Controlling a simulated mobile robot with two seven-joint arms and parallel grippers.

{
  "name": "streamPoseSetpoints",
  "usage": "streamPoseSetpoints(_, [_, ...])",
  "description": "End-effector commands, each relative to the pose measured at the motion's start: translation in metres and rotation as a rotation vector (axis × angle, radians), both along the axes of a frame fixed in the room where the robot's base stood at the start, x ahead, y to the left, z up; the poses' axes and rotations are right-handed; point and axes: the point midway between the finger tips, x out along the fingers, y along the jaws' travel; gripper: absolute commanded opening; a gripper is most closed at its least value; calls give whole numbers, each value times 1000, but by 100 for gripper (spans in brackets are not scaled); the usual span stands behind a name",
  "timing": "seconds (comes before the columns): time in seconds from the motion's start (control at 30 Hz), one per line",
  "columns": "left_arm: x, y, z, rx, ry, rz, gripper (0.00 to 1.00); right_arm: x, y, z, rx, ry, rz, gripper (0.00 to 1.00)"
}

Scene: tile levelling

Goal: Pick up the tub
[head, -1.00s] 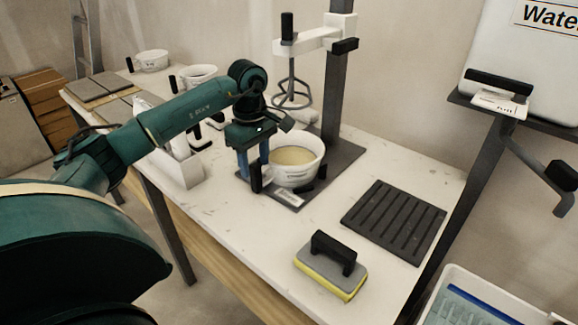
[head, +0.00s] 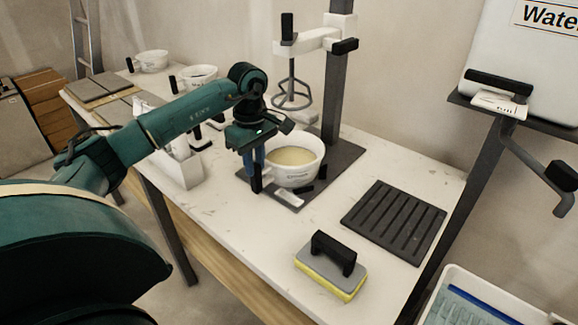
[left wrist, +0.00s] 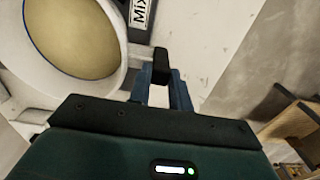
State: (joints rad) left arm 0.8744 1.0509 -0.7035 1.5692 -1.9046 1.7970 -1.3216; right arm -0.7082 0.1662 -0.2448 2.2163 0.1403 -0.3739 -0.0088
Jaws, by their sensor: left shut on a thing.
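The white tub (head: 305,177) holds a beige mix and stands upright on the dark base plate of the mixer stand, under the raised whisk. My left gripper (head: 257,176) is at the tub's left side, pointing down, with its blue fingers shut on the tub's black handle. In the left wrist view the handle (left wrist: 161,62) sits between the fingertips (left wrist: 161,80), and the tub's rim and mix (left wrist: 75,35) show at upper left. I cannot see a gap under the tub. My right gripper is not in view.
The whisk (head: 291,95) hangs behind the tub from the stand's post (head: 333,95). A slotted dark mat (head: 394,222) and a grey-yellow sponge float (head: 331,266) lie on the table to the right and front. Other tubs (head: 152,61) stand at the far left.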

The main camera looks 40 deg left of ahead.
Motion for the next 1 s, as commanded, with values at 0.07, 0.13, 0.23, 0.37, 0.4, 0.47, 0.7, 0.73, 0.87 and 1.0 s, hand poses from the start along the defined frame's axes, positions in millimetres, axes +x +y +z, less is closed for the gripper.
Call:
streamPoseSetpoints(0.07, [0,0,0,0,0,0,0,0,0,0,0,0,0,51])
streamPoseSetpoints(0.13, [0,0,0,0,0,0,0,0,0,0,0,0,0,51])
streamPoseSetpoints(0.23, [0,0,0,0,0,0,0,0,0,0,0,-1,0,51])
streamPoseSetpoints(0.37, [1,0,2,-1,-7,1,0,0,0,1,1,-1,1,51])
streamPoseSetpoints(0.4, [1,0,2,-1,-7,1,0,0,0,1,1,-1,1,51])
streamPoseSetpoints(0.47, [1,0,3,-1,-7,1,0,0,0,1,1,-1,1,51])
streamPoseSetpoints(0.7, [2,0,32,0,-12,1,0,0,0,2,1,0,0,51])
streamPoseSetpoints(0.73, [2,0,38,0,-13,2,0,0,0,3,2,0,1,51])
streamPoseSetpoints(0.87, [2,0,63,-1,-12,1,0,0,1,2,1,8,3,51])
streamPoseSetpoints(1.0, [2,0,86,-2,-10,0,0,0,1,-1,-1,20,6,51])
